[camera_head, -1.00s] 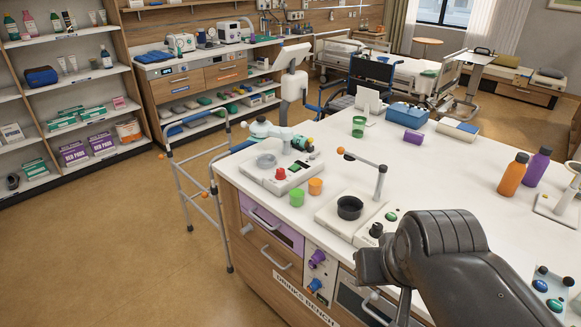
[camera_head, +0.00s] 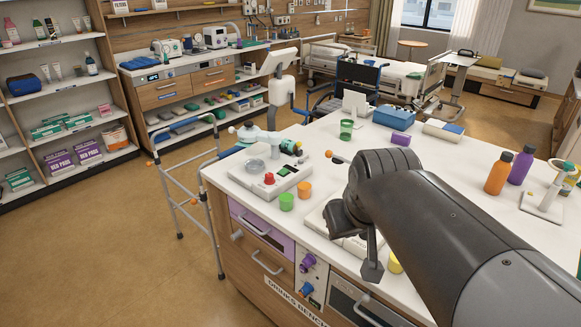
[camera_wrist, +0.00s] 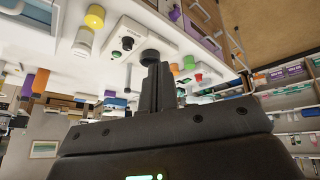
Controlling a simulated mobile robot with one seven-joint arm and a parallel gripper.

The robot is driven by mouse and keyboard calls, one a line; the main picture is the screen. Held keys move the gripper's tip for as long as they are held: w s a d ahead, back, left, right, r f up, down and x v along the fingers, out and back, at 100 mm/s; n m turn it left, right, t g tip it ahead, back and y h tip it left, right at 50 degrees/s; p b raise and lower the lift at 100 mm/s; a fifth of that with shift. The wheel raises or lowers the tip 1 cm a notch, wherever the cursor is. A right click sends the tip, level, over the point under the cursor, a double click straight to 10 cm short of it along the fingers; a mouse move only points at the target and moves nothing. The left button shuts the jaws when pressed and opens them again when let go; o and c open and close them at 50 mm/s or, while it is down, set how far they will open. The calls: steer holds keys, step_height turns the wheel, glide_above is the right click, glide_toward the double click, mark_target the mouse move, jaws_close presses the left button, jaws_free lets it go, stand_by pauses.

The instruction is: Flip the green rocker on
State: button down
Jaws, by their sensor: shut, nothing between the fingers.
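The middle device (camera_wrist: 152,30), a white box, shows in the wrist view with a small green control (camera_wrist: 116,54), a black knob (camera_wrist: 127,43) and a dark round cup (camera_wrist: 150,57). In the head view my arm covers most of this device (camera_head: 318,218), and its green control is hidden. A second device (camera_head: 262,180) to its left has a red button (camera_head: 269,178) and a green switch (camera_head: 284,171) in a dark panel. My gripper (camera_wrist: 157,68) is shut and empty, its tips overlapping the dark cup in the wrist view. I cannot tell whether they touch or how either green control is tilted.
A green cup (camera_head: 286,201) and an orange cup (camera_head: 305,190) stand near the bench's front edge. Orange (camera_head: 498,173) and purple (camera_head: 521,165) bottles stand at the right. A walker (camera_head: 187,195) stands left of the bench.

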steer(key=w+a+f+n+y, duration=0.1)
steer(key=w+a+n, duration=0.2)
steer(key=w, duration=1)
steer(key=w+a+f+n+y, duration=0.1)
steer(key=w+a+n, duration=0.2)
steer(key=w, duration=1)
steer(key=w+f+n+t+y, duration=0.1)
steer(key=w+f, duration=0.2)
steer(key=w, duration=0.7)
steer(key=w+d+f+n+y, duration=0.1)
steer(key=w+f, duration=0.3)
steer(key=w, duration=0.6)
steer(key=shift+d+f+t+y, duration=0.25)
steer(key=shift+t+y, duration=0.15)
steer(key=shift+y, duration=0.4)
glide_above(283, 172)
steer(key=s+d, duration=0.1)
steer(key=d, duration=0.1)
steer(key=f, duration=0.7)
steer(key=shift+s+d, duration=0.15)
steer(key=shift+d, duration=0.05)
steer(key=shift+w+d+f, duration=0.15)
steer(key=shift+f, duration=0.45)
steer(key=shift+w+d+f, duration=0.1)
steer(key=shift+f, duration=0.45)
steer(key=shift+w+d+f, duration=0.1)
steer(key=shift+f, duration=0.65)
